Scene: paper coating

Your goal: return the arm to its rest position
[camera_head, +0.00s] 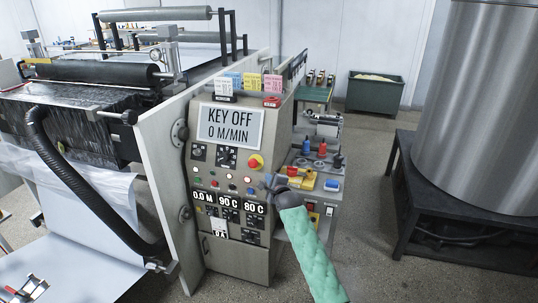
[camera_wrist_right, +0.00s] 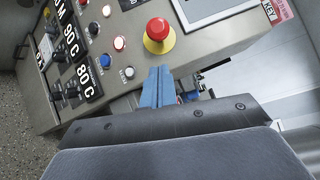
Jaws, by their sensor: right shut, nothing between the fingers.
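My right arm, in a green quilted sleeve, reaches up from the bottom of the head view. Its gripper (camera_head: 268,182) is in front of the control panel (camera_head: 229,258), near the panel's lower right. In the right wrist view the blue fingers (camera_wrist_right: 158,82) are pressed together with nothing between them. They point toward the panel, just below the red emergency button (camera_wrist_right: 158,30) with its yellow collar. I cannot tell whether the fingertips touch the panel. The sign (camera_head: 230,126) reads "KEY OFF 0 M/MIN". My left gripper is not in view.
A side bench (camera_head: 308,158) with coloured tools stands right of the panel, close to my right arm. The coating machine's rollers (camera_head: 100,72) and a black hose (camera_head: 75,180) are at left. A large metal drum (camera_head: 480,110) on a dark stand is at right. Floor between is clear.

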